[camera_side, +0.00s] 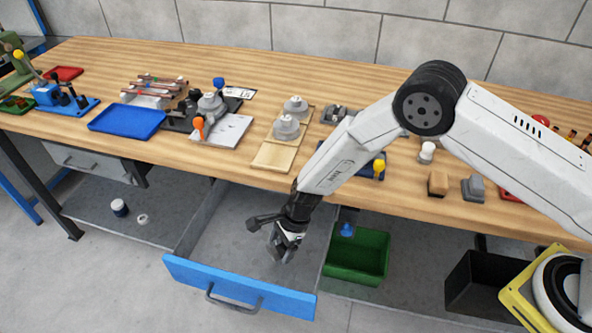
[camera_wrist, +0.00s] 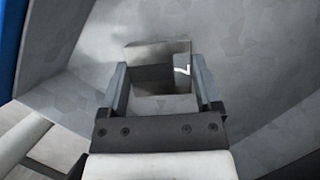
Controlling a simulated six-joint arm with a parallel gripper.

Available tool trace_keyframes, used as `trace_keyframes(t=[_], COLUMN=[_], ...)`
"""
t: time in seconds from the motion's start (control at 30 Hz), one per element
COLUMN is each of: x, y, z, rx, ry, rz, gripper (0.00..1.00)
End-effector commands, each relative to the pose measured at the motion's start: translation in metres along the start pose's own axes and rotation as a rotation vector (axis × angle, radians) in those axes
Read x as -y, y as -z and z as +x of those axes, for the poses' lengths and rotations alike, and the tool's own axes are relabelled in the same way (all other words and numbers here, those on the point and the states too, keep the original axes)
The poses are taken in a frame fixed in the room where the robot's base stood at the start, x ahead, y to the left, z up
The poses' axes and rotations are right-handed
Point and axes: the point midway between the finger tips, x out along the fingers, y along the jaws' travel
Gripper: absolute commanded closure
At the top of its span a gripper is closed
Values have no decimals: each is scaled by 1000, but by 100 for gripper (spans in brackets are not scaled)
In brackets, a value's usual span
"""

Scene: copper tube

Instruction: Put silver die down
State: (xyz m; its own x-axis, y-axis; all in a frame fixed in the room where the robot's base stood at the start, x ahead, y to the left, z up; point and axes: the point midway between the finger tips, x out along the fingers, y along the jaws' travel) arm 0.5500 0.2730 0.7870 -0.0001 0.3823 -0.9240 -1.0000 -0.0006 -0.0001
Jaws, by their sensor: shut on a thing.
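My gripper (camera_side: 283,254) points down into the open drawer (camera_side: 235,225), which has a grey inside and a blue front. The wrist view shows its two fingers on either side of the silver die (camera_wrist: 156,52), shut on it. The die is a grey block with a dark recess and a small white mark. In the side view the die is mostly hidden by the fingers. The drawer floor (camera_wrist: 250,60) lies below it; I cannot tell whether the die touches it.
The blue drawer front (camera_side: 240,284) and side walls surround the gripper. A green bin (camera_side: 357,256) stands to the right, with a dark bin (camera_side: 480,280) farther right. The wooden bench (camera_side: 300,90) above holds dies on wooden boards, a blue tray (camera_side: 127,119) and tools.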

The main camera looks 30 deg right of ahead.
Motion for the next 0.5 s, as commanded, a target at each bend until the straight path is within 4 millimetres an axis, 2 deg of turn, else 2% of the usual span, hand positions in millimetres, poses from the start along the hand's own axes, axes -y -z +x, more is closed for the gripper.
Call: trace_keyframes(t=[0.27, 0.5], x=[4, 5], y=[0, 8], z=[6, 26], rx=[1, 0], ry=[2, 1], rz=[1, 0], gripper=[100, 100])
